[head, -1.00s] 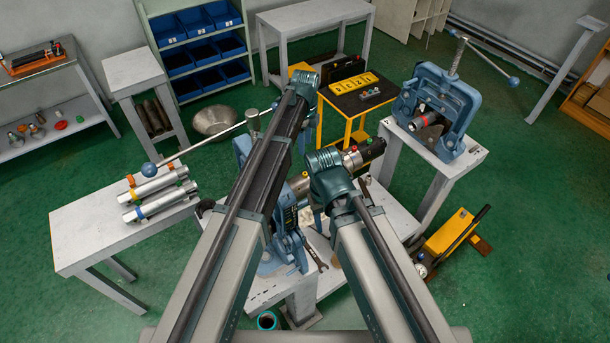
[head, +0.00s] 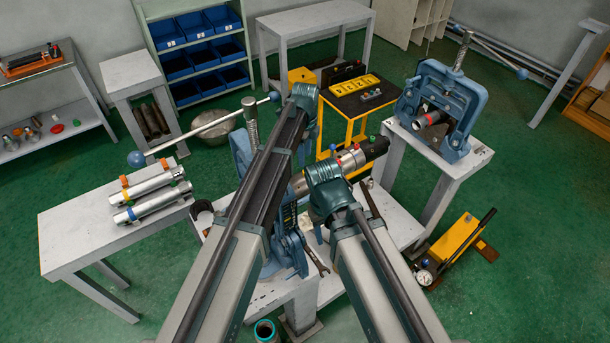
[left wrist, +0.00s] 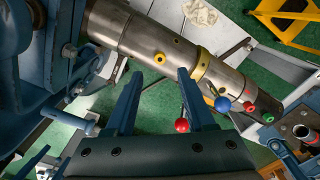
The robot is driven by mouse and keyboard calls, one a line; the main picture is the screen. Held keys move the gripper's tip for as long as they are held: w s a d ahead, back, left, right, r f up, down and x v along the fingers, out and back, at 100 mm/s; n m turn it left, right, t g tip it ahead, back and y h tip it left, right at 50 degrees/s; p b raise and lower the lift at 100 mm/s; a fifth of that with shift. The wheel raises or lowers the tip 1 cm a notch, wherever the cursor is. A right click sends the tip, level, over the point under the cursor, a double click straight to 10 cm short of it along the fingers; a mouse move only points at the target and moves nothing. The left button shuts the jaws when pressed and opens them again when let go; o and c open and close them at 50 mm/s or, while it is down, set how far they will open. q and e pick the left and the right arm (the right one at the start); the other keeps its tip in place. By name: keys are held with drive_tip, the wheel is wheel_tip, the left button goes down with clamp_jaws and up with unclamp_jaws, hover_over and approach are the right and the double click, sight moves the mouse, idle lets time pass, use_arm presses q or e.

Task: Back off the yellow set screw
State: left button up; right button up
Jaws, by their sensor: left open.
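In the left wrist view the yellow set screw (left wrist: 160,57) sits on the side of a metal cylinder (left wrist: 125,33) clamped in a blue vise (left wrist: 20,65). My left gripper (left wrist: 160,74) is open, its two blue fingers just below the screw in the picture and either side of it. Nothing is between the fingers; contact cannot be told. In the head view my arms cover much of the vise, and I cannot make out the yellow screw.
A long vise handle (head: 200,130) reaches left. A second vise (head: 445,95) stands at right.

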sight(305, 171)
use_arm(q)
wheel_tip(305, 171, down, 7)
drive_tip(key=b, duration=0.5)
drive_tip(key=shift+b, duration=0.4)
drive_tip(key=shift+r, duration=0.1)
clamp_jaws()
